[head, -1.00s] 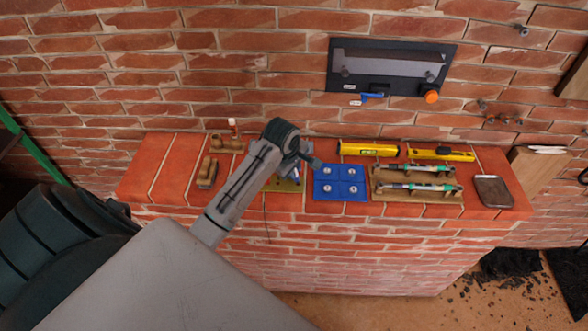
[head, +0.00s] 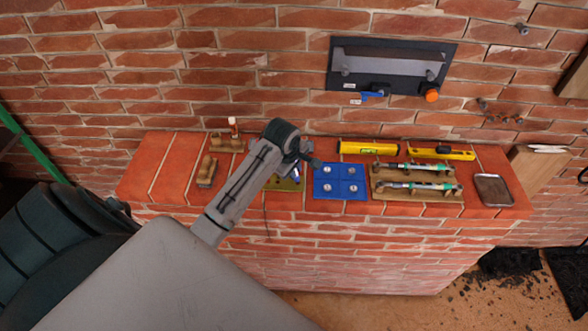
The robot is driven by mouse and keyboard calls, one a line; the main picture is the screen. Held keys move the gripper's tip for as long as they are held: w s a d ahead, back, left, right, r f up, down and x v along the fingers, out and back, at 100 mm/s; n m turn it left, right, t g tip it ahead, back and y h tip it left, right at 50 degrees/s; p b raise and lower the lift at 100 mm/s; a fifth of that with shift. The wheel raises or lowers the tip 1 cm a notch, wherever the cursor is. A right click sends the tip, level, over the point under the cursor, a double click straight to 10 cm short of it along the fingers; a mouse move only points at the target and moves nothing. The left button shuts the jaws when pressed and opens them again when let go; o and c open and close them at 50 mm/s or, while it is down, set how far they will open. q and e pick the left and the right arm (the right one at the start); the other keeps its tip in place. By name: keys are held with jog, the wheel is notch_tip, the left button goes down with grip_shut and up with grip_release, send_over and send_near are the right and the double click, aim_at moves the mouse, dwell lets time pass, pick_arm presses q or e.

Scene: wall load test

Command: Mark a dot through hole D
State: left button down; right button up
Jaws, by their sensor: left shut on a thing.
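My left arm reaches in from the lower left, and my left gripper (head: 297,170) points down over the brick ledge (head: 172,170). It is shut on a small blue-and-white thing (head: 296,175), perhaps a marker, mostly hidden by the wrist. Its tip is close to an olive-yellow plate (head: 287,186) lying on the ledge; I cannot tell whether they touch. Any holes or letters on the plate are hidden or too small to read, so I cannot make out hole D. My right gripper is not in view.
A blue mat (head: 341,182) with several round metal pieces lies right of the gripper. Beyond it are a wooden rack (head: 420,196), yellow levels (head: 368,147) and a metal tray (head: 494,190). Wooden blocks (head: 207,171) stand left. A black panel (head: 340,88) is on the wall behind.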

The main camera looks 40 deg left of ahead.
pick_arm(q)
jog(key=shift+f, duration=0.5)
dwell(0.6)
jog(key=shift+r, duration=0.1)
jog(key=shift+r, duration=2.95)
